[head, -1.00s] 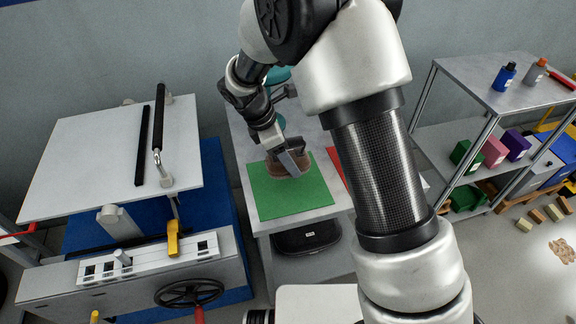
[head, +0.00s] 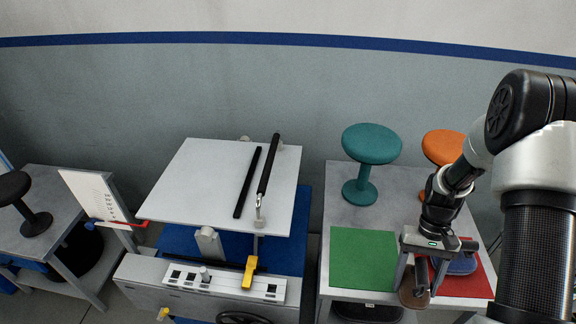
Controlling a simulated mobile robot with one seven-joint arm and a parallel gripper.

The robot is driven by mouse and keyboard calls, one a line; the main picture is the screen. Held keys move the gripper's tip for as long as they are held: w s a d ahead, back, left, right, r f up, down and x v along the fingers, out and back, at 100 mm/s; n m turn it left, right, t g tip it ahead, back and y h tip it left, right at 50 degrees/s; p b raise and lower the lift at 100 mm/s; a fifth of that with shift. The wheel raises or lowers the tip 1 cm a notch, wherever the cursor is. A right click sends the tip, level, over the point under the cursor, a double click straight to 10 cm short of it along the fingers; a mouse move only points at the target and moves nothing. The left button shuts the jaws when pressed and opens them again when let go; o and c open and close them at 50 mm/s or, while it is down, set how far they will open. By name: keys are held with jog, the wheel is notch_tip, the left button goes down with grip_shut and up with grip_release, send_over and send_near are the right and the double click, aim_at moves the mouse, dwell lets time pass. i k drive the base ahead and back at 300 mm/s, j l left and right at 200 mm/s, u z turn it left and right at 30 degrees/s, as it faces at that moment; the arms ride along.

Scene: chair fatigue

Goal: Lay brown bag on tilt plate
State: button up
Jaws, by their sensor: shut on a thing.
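The brown bag (head: 413,294) is held between the fingers of my gripper (head: 421,282), at the right in the head view. The fingers partly cover it. It shows over the front edge of the table, where a green mat (head: 363,258) and a red mat (head: 478,282) meet; its height above them is hard to tell. The tilt plate (head: 190,185) is a pale, tilted board left of the gripper, on a machine. A black bar (head: 247,183) and a black roller handle (head: 269,163) lie along its right side. The left part of the plate is bare.
A blue bag (head: 462,264) lies on the red mat behind my gripper. A teal stool (head: 370,145) and an orange stool (head: 441,147) stand at the table's back. A yellow lever (head: 250,272) rises before the plate. A side table (head: 70,210) holds a black stool and a chart.

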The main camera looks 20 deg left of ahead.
aim_at(206, 187)
jog(key=k+j, duration=0.5)
jog(key=j, duration=0.25)
jog(key=k+j, duration=0.15)
jog(key=j, duration=0.25)
jog(key=k+j, duration=0.1)
jog(key=j, duration=0.4)
jog(key=k+j, duration=0.1)
jog(key=j, duration=0.4)
jog(key=k+j, duration=0.1)
jog(key=j, duration=0.4)
jog(key=k+j, duration=0.1)
jog(key=j, duration=0.4)
jog(key=k+j, duration=0.1)
jog(key=j, duration=0.4)
jog(key=i+z, duration=0.05)
